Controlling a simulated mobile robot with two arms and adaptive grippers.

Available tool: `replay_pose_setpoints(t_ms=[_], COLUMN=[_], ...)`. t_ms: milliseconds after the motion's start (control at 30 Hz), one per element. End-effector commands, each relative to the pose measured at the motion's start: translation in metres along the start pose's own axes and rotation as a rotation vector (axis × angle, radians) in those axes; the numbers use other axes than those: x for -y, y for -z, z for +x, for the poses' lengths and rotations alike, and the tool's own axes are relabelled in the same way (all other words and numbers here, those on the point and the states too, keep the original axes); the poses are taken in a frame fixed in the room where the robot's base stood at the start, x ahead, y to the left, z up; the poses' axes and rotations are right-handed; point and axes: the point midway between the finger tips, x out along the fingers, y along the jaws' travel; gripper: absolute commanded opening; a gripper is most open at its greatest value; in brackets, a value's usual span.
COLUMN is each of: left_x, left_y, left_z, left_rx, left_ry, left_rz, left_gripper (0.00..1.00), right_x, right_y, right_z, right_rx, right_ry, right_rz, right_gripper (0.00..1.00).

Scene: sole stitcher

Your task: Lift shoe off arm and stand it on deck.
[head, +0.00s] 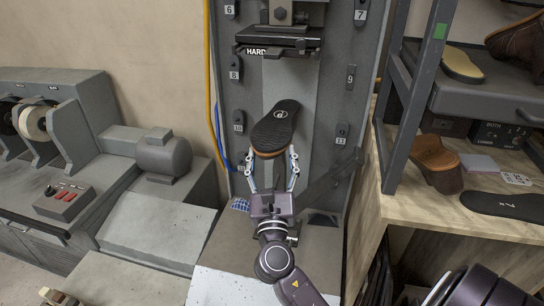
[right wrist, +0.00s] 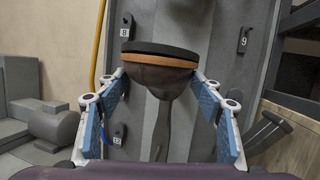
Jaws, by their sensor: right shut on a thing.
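The shoe (head: 275,127) is upside down in front of the machine's grey column, its black sole facing up with a tan edge. In the right wrist view its dark upper (right wrist: 160,78) hangs below the sole. My right gripper (head: 272,158) is shut on the shoe, one finger on each side of its near end. A narrow dark shape (right wrist: 160,130) runs down below the shoe; I cannot tell whether it is the machine's arm or a shadow, so contact with the arm is unclear. A pale deck surface (head: 235,285) lies below. My left gripper is not in view.
The machine's dark head (head: 278,40) hangs above the shoe. Numbered hooks line the column (head: 335,100). A rack and wooden bench (head: 480,228) with shoes and soles stand close on the right. A grey machine with a motor (head: 165,155) stands on the left.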

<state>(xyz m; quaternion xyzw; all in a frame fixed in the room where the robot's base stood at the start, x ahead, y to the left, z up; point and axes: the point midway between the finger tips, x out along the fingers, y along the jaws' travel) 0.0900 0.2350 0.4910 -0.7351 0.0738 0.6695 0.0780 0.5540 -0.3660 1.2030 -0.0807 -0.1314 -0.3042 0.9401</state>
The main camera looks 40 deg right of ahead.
Motion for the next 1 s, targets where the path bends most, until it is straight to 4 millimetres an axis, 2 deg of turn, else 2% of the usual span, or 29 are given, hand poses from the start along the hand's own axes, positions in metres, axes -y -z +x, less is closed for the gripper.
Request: replay_pose_setpoints(t_ms=[1000], left_x=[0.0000], left_y=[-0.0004], left_z=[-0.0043], left_rx=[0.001], left_ry=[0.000], left_rz=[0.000], left_gripper=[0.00], right_x=[0.0005], right_y=[-0.0053], right_z=[-0.0008], right_rx=[0.004], right_ry=[0.000], right_rz=[0.000], right_gripper=[0.03])
